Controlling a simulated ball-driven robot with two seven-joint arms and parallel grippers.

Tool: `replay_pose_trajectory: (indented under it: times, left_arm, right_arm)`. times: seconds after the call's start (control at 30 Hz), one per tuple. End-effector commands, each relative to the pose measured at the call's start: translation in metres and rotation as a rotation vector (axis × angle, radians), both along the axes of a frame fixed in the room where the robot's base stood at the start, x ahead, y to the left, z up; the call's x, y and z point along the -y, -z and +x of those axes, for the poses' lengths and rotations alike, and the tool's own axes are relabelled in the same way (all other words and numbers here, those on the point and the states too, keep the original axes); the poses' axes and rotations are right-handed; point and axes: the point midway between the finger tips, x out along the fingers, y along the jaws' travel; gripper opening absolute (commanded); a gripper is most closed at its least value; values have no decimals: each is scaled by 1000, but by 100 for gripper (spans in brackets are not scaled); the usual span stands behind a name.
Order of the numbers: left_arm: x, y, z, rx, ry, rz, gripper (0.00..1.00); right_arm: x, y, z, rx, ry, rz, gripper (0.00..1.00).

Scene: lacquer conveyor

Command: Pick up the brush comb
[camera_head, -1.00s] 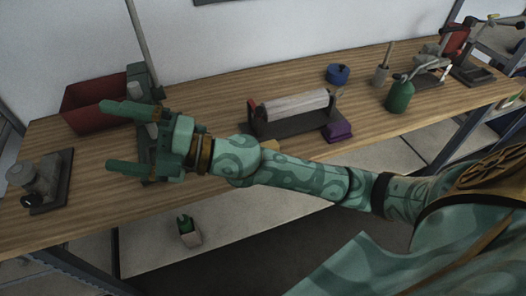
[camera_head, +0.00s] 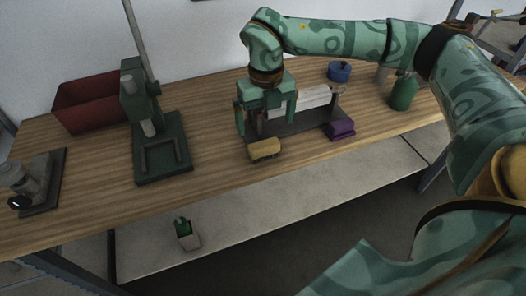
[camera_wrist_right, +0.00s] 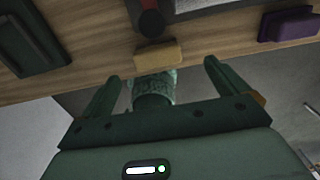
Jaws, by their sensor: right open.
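A small tan-yellow block (camera_head: 264,149) with a dark underside lies at the front edge of the wooden table; it looks most like the brush comb, though its teeth are too small to make out. It also shows in the right wrist view (camera_wrist_right: 158,55), just beyond the fingertips and roughly between them. My right gripper (camera_head: 266,122) points down, open and empty, above the table just behind the tan block. In the right wrist view its fingers (camera_wrist_right: 161,75) are spread, with the block apart from them. My left gripper is not in view.
A dark-based roller stand (camera_head: 300,122) stands close behind and right of the block. A purple block (camera_head: 341,129) lies right of it. A green press stand (camera_head: 163,165), red bin (camera_head: 92,104) and grey device (camera_head: 38,180) are left. A blue pot (camera_head: 339,71) and green bottle (camera_head: 402,93) are right.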

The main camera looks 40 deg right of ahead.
Motion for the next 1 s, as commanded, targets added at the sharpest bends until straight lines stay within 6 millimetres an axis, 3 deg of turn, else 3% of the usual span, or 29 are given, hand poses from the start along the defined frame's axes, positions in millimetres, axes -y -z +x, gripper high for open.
replay_pose_trajectory:
  times: [0.03,0.1,0.37,0.63,0.87,0.9,1.0]
  left_arm:
    - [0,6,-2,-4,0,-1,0]
    - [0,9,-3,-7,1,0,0]
    - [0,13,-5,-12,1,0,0]
    - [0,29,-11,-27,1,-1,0]
    - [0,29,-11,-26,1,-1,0]
    - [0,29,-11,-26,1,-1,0]
    - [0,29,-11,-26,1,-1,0]
  right_arm:
    - [0,15,-1,-6,0,0,98]
    - [0,26,0,-4,-1,0,98]
    - [-2,44,-1,-1,-2,1,98]
    - [-7,87,-4,-4,-2,2,98]
    - [-7,90,-4,1,-3,2,98]
    - [-7,89,-4,1,-3,2,95]
    - [-7,89,-4,1,-3,2,68]
